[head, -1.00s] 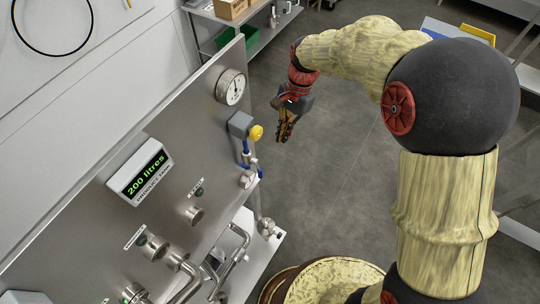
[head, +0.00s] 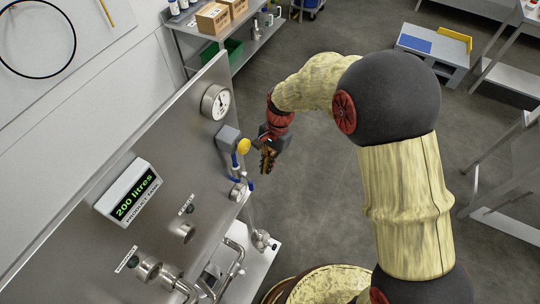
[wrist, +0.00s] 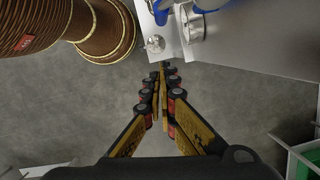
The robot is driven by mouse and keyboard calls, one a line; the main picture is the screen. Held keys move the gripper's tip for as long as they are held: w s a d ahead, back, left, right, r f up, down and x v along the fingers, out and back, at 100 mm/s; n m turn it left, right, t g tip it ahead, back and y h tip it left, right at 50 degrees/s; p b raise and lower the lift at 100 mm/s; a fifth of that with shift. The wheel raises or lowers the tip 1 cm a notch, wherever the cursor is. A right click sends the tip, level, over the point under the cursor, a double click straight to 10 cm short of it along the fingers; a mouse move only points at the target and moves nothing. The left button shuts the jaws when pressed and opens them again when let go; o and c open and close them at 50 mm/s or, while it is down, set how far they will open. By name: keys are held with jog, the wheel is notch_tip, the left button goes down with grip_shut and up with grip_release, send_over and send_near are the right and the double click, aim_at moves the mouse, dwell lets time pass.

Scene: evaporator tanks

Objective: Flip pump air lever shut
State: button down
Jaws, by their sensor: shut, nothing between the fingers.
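Blue parts (wrist: 162,12) also show at the top of the wrist view, by a round metal fitting (wrist: 192,22). My gripper (head: 268,162) is shut and empty, pointing down just right of the yellow knob, apparently apart from it. Its fingertips (wrist: 165,68) meet in the wrist view.
A pressure gauge (head: 216,102) sits above the box, and a "200 litres" display (head: 128,192) is on the panel. Steel pipes (head: 232,262) stick out below. A shelf with cardboard boxes (head: 213,18) stands behind. The floor right of my gripper is open.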

aim_at(249, 182)
jog(key=shift+s+a+f, duration=0.1)
jog(key=shift+s+a, duration=0.5)
jog(key=shift+s, duration=0.25)
jog(key=shift+s+a+f, duration=0.1)
jog(key=shift+s+a, duration=0.45)
jog(key=shift+s, duration=0.25)
jog(key=shift+s+a+f+g+y+p, duration=0.15)
jog(key=shift+s+f+g+y+p, duration=0.15)
jog(key=shift+g+p, duration=0.35)
jog(key=s+a+r+g+y+p, duration=0.1)
jog(key=s+a+g+y, duration=0.2)
jog(key=s+g, duration=0.4)
jog(key=shift+g+y+p, duration=0.3)
jog(key=shift+g+p, duration=0.1)
jog(key=shift+g, duration=0.45)
jog(key=shift+s, duration=0.1)
dwell(1.0)
